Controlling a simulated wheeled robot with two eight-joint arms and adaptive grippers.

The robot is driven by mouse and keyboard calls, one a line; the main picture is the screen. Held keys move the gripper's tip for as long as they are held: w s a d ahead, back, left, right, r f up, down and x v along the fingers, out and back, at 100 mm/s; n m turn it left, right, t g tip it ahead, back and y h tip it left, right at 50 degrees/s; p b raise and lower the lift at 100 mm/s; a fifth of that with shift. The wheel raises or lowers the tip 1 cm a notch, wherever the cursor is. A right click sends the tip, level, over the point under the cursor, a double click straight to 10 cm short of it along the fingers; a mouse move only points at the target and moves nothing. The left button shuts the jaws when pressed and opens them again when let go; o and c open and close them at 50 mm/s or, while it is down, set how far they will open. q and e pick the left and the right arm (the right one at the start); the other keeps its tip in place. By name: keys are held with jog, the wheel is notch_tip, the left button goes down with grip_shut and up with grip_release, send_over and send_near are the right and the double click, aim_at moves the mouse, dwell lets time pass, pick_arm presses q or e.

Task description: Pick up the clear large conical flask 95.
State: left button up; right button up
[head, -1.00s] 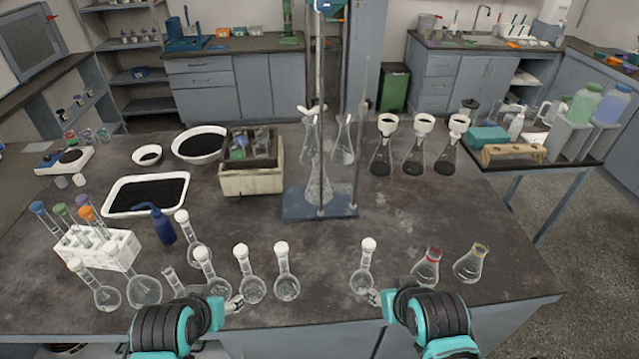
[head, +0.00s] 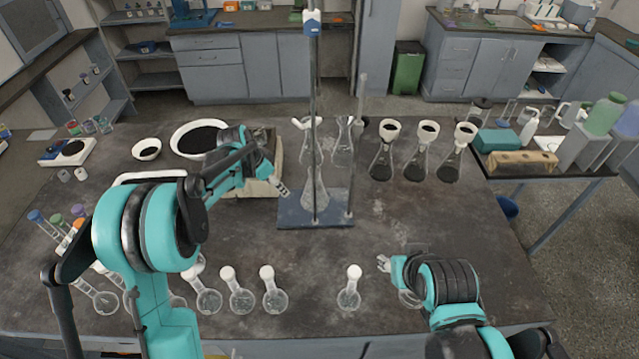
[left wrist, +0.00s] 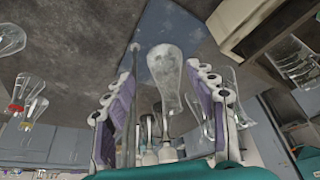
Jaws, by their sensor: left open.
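A clear conical flask (head: 316,192) stands on the blue base plate of a metal stand in the middle of the bench. I cannot read a number on it. My left gripper (head: 283,188) is just left of this flask, with its arm reaching across from the left. In the left wrist view my open left gripper (left wrist: 158,90) has the clear flask (left wrist: 165,65) in view between its fingers; contact cannot be told. Another clear flask (head: 343,150) stands behind the stand. My right gripper (head: 384,263) is over the front right of the bench; its jaws are too small to judge.
The stand's blue base (head: 290,214) carries an upright rod (head: 313,90) close beside the flask. A bin (head: 268,183) is partly hidden behind my left arm. Round flasks (head: 275,299) line the front edge. Three funnel-topped flasks (head: 416,163) stand at the right. The centre right is bare.

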pick_arm(q)
jog(key=shift+m, duration=0.4)
jog(key=w+d, duration=0.3)
jog(key=w+d+f, duration=0.1)
jog(key=w+d, duration=0.2)
jog(key=w+d+f, duration=0.1)
jog(key=w+d, duration=0.2)
jog(key=d, duration=0.1)
jog(key=shift+d, duration=0.1)
jog(key=shift+x, duration=1.2)
jog(key=shift+w+d+f, duration=0.15)
jog(key=shift+w+f, duration=0.1)
grip_shut()
